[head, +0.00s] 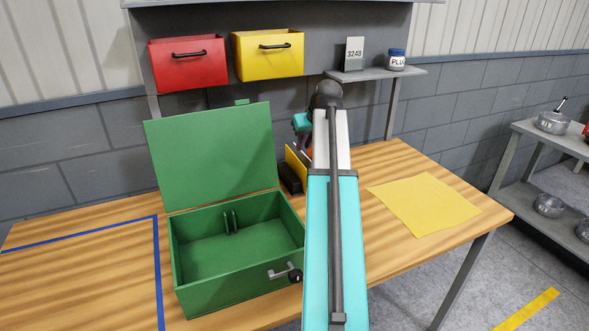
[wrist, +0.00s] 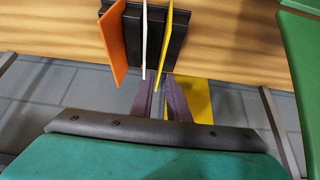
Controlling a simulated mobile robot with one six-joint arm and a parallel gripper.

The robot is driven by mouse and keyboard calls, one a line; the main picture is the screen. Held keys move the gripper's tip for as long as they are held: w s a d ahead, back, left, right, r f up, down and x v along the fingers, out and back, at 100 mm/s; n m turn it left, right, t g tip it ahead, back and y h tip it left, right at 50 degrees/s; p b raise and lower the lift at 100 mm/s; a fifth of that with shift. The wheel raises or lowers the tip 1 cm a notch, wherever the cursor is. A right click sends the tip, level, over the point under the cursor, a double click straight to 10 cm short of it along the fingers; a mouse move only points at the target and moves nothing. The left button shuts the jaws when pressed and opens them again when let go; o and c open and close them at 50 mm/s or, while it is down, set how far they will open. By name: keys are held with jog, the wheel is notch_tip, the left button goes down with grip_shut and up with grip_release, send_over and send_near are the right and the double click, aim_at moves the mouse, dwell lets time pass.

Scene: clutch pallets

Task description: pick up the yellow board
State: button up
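The yellow board (head: 297,165) stands upright in a dark rack (head: 290,180), partly hidden behind my arm in the head view. In the wrist view, the yellow board (wrist: 172,45) is on the right side of the black rack (wrist: 146,38), beside a thin white board (wrist: 157,40) and an orange board (wrist: 112,50). My gripper's purple fingers (wrist: 157,82) are at the near edge of the yellow board, which appears to reach between their tips. The gap is narrow, and I cannot tell whether they touch the board.
An open green box (head: 235,250) stands left of my arm, its lid raised at the back. A yellow sheet (head: 425,203) lies flat on the right of the table. Red (head: 188,65) and yellow (head: 268,55) bins are above. Blue tape (head: 158,270) marks clear table at left.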

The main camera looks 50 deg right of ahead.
aim_at(296, 162)
jog(key=p+x, duration=0.1)
jog(key=x, duration=0.7)
jog(key=shift+f, duration=0.1)
dwell(0.4)
jog(key=shift+p+x, duration=0.6)
jog(key=shift+x, duration=1.9)
jog(key=shift+a, duration=0.15)
grip_shut()
notch_tip(296, 162, up, 10)
jog(key=p, duration=0.5)
